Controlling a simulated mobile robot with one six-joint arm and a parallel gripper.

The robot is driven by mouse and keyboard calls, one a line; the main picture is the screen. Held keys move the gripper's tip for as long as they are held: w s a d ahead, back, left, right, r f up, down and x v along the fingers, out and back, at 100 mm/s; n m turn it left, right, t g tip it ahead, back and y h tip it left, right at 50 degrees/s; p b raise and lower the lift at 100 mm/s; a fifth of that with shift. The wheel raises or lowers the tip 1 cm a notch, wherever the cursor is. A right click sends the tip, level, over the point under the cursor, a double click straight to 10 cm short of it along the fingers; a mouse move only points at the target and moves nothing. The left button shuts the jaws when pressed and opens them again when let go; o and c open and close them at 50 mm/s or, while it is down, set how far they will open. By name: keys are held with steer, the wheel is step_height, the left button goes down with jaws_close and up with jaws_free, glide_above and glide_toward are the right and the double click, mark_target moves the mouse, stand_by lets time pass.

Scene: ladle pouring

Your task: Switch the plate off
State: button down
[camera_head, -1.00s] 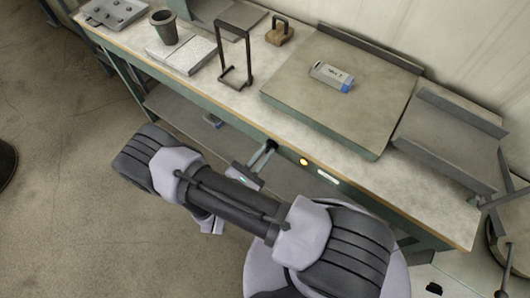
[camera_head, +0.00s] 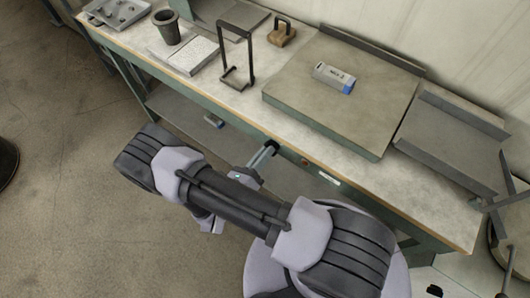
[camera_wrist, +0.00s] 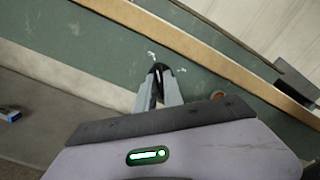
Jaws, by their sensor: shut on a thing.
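The large grey plate (camera_head: 320,115) lies on the workbench, with a small grey, blue-ended block (camera_head: 334,77) on it. On the green front edge below it is a round lamp (camera_head: 305,161), now dull reddish-brown and unlit; it also shows in the wrist view (camera_wrist: 217,95). My gripper (camera_head: 270,149) reaches the front edge left of the lamp. Its fingers are closed around a small dark knob (camera_head: 274,144). In the wrist view my fingertips (camera_wrist: 158,74) meet at this dark piece against the green panel; the fingers hide most of it.
A pale label (camera_head: 330,178) sits right of the lamp. On the bench (camera_head: 220,85) stand a dark cup (camera_head: 166,27), a black wire stand (camera_head: 237,60) and a wooden-based block (camera_head: 282,34). Open floor lies at left.

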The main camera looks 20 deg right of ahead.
steer(key=shift+n, duration=0.7)
steer(key=c, duration=1.5)
jaws_free()
steer(key=shift+o, duration=0.2)
steer(key=shift+a, duration=0.1)
steer(key=p+v, duration=0.2)
steer(key=v, duration=1.5)
steer(key=shift+s, duration=0.15)
steer(key=shift+a, duration=0.1)
